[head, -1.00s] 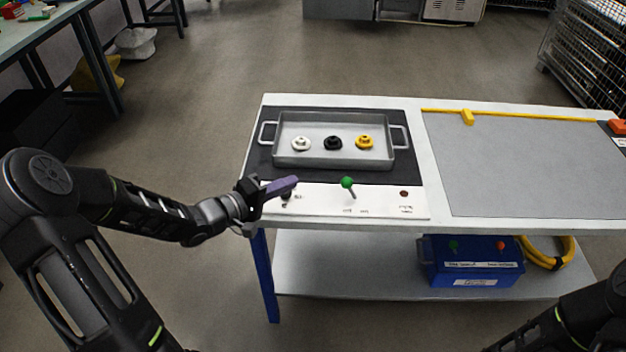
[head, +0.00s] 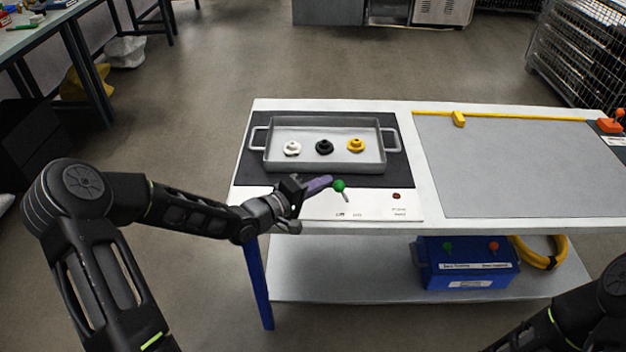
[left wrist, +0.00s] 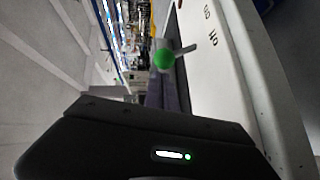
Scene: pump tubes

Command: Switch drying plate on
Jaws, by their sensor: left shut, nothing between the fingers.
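The drying plate (head: 240,172) is a dark surface at the left of the table, with a white control panel (head: 375,207) along its front. A lever with a green ball knob (head: 339,185) stands on the panel. It also shows in the left wrist view (left wrist: 164,59). My left gripper (head: 328,181) is shut and empty, its purple fingers just left of the green knob; I cannot tell whether they touch it. A dark red light or button (head: 396,196) is at the panel's right. My right gripper is out of view; only part of that arm shows at lower right.
A grey metal tray (head: 391,158) on the plate holds a white (head: 292,148), a black (head: 324,147) and a yellow part (head: 356,145). A grey mat (head: 510,170) with a yellow bar lies to the right. A blue box (head: 468,262) sits on the lower shelf.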

